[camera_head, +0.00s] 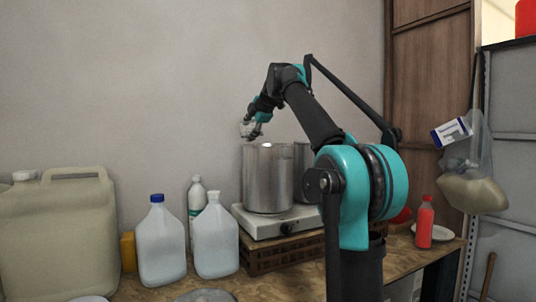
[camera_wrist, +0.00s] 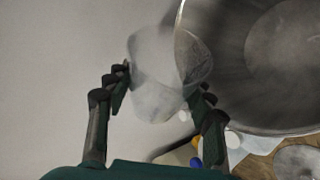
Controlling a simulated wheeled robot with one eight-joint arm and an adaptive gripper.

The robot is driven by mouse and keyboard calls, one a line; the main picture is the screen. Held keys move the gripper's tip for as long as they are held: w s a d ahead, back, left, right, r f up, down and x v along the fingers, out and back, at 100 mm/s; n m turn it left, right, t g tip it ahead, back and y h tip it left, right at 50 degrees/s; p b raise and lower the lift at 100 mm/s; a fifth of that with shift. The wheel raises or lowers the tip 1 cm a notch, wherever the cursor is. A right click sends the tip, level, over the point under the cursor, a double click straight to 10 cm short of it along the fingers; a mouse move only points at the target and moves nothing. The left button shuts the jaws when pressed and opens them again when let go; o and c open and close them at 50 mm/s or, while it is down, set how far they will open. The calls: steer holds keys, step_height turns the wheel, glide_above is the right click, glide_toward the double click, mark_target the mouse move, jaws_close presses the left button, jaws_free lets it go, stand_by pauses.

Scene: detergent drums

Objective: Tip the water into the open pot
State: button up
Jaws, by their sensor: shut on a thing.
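A tall metal pot (camera_head: 267,180) stands on a white hotplate. Its round mouth and empty-looking inside (camera_wrist: 250,62) fill the right of the wrist view. My gripper (camera_head: 257,124) is above the left part of the pot's rim, shut on a clear cup (camera_head: 246,129). In the wrist view the cup (camera_wrist: 155,78) sits between both fingers and its right edge overlaps the pot's rim in the picture. The cup is see-through, so I cannot tell the water level in it or its exact tilt.
The hotplate (camera_head: 285,221) rests on a brown crate (camera_head: 270,260). A second pot (camera_head: 302,165) is partly hidden behind my arm. Jugs (camera_head: 161,245), a white bottle (camera_head: 196,192) and a big beige canister (camera_head: 60,240) stand left. A red bottle (camera_head: 424,225) stands right.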

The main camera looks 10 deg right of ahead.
mark_target(240, 126)
steer(key=shift+a+r+n+h, duration=0.2)
steer(key=shift+a+h, duration=0.05)
steer(key=shift+a, duration=0.2)
steer(key=shift+a+r+n+h, duration=0.15)
steer(key=shift+a+n+h, duration=0.1)
steer(key=shift+a, duration=0.15)
steer(key=shift+f+n+h+b, duration=0.35)
steer(key=shift+f+h+b, duration=0.1)
steer(key=shift+h, duration=0.15)
steer(key=shift+a+r+n+h, duration=0.1)
steer(key=shift+r+n+h, duration=0.5)
steer(key=shift+n+h, duration=0.45)
steer(key=shift+a+f+n+h+b, duration=0.1)
steer(key=shift+f+n+h+b, duration=0.2)
steer(key=shift+h, duration=0.35)
steer(key=shift+a+r+n+h+b, duration=0.25)
steer(key=shift+a+n+h, duration=0.2)
steer(key=shift+a+h, duration=0.3)
steer(key=shift+a+f+n+t+h+b, duration=0.2)
steer(key=shift+a+n+h+b, duration=0.15)
steer(key=shift+a+n+h, duration=0.45)
steer(key=shift+a+f+n+t+h+b, duration=0.2)
steer(key=shift+a+n+h+b, duration=0.1)
steer(key=shift+a+n+h, duration=0.4)
